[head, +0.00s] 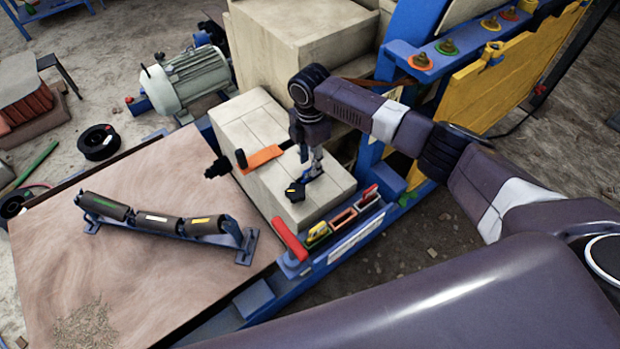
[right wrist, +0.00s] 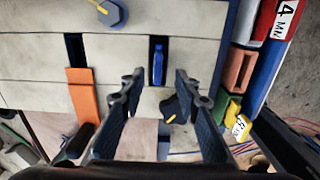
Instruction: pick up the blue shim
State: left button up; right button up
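The blue shim (right wrist: 158,64) shows in the right wrist view as a narrow blue piece inside a dark slot in a pale block (right wrist: 205,50). My right gripper (right wrist: 160,82) is open, its two fingers apart on either side of the line to the shim, with nothing between the tips. In the head view my right gripper (head: 313,168) points down over the top of the pale block (head: 262,120); the shim is not clearly told apart there. Whether the fingers reach the slot's depth cannot be told. My left gripper is not in view.
An orange shim (head: 260,158) sticks out of another slot. A black knob (head: 295,192) stands close to my right gripper. A rack (head: 345,240) with coloured pieces lies along the block's right side. A roller frame (head: 165,222) rests on the wooden table (head: 150,290).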

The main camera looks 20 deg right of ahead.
aim_at(310, 168)
jog(key=shift+w+f, duration=0.2)
jog(key=shift+f, duration=2.15)
jog(key=shift+c, duration=0.5)
jog(key=shift+d, duration=0.1)
grip_shut()
